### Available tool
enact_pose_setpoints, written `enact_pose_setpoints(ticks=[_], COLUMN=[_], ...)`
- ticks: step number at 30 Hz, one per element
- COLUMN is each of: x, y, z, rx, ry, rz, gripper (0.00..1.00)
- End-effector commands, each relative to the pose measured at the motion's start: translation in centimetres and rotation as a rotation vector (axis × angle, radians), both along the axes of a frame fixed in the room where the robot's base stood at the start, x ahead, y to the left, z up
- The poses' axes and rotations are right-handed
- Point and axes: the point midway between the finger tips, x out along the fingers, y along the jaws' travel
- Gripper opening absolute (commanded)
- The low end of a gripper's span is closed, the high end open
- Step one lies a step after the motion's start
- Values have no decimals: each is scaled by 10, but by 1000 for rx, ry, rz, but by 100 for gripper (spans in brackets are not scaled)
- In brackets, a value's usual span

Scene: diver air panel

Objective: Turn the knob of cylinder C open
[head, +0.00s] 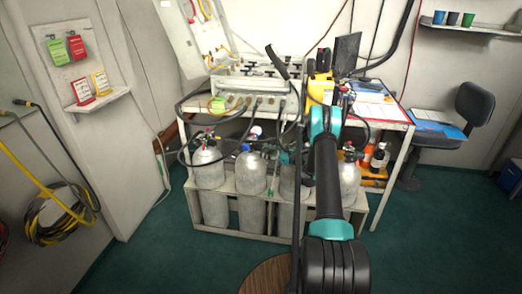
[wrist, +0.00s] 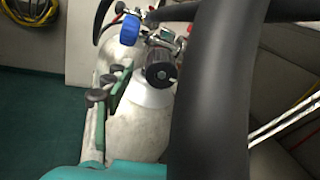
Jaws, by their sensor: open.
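Several grey cylinders stand in a row in a rack; I cannot read a letter on any. The third from the left (head: 287,180) is partly hidden behind my arm. In the wrist view a near grey cylinder (wrist: 140,125) has a black knob (wrist: 160,73) facing me. A blue knob (wrist: 130,29) shows behind it. Nothing shows between the fingers. A large black curved shape blocks the right of the wrist view.
The pale rack (head: 270,233) holds the cylinders under a bench with a hose panel (head: 245,88). Black hoses loop around the cylinder tops. A shelf of bottles (head: 378,158) is at the right. Green floor (head: 150,245) is clear at the front left.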

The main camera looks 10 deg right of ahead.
Motion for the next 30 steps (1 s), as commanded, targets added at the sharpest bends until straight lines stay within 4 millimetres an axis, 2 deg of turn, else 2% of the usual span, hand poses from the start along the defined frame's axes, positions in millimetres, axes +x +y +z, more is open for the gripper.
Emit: enact_pose_setpoints(ticks=[6,17,27,29,30], x=[13,15,15,15,15], y=[17,20,20,20,20], z=[0,0,0,0,0], rx=[0,0,0,0,0], ry=[0,0,0,0,0], rz=[0,-1,-1,-1,0], gripper=[56,56,14,6,6])
